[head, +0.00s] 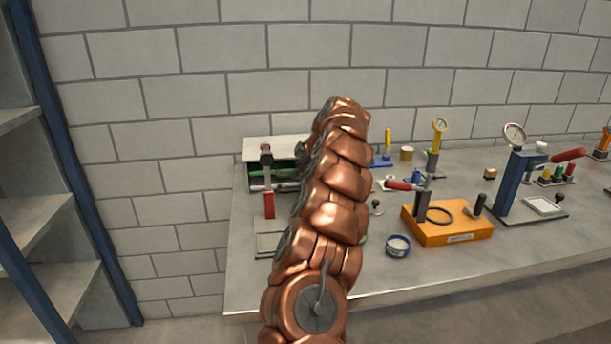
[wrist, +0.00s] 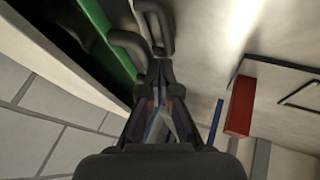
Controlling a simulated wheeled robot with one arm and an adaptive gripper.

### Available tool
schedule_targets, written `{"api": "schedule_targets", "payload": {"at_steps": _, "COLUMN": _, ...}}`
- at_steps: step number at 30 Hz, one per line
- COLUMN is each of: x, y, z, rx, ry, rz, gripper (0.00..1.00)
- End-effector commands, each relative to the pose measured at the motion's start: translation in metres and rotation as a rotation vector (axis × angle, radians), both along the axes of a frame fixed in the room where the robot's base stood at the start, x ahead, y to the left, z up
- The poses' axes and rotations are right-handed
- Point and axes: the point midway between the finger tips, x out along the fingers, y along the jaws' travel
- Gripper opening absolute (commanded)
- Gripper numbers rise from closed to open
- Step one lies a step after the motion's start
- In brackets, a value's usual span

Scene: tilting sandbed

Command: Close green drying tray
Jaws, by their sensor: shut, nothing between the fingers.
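The green drying tray (head: 256,174) shows as a thin green strip under the pale top of a small cabinet (head: 276,147), left of my arm in the head view. In the wrist view the green tray (wrist: 112,38) runs slantwise at the upper left, with a dark hollow on its left side. A dark looped handle (wrist: 131,45) is on its right side. My gripper (wrist: 159,72) is shut and empty, its tips close to the handle; I cannot tell whether they touch. In the head view my arm hides most of the gripper and part of the cabinet.
A red-handled clamp (head: 269,204) stands in front of the cabinet; its red part (wrist: 241,106) is right of my gripper. Right of my arm are an orange fixture (head: 450,234), a small round tin (head: 398,246) and gauges. The bench front (head: 470,268) is bare.

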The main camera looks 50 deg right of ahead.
Motion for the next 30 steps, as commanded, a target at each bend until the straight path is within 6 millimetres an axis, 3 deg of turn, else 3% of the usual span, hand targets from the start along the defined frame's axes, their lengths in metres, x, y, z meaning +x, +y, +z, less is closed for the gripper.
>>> {"api": "schedule_targets", "payload": {"at_steps": 16, "x": 0.007, "y": 0.005, "z": -0.002, "rx": -0.001, "ry": -0.002, "rz": 0.011, "gripper": 0.0}}
{"api": "schedule_targets", "payload": {"at_steps": 30, "x": -0.012, "y": 0.019, "z": 0.004, "rx": -0.002, "ry": -0.006, "rz": 0.008, "gripper": 0.0}}
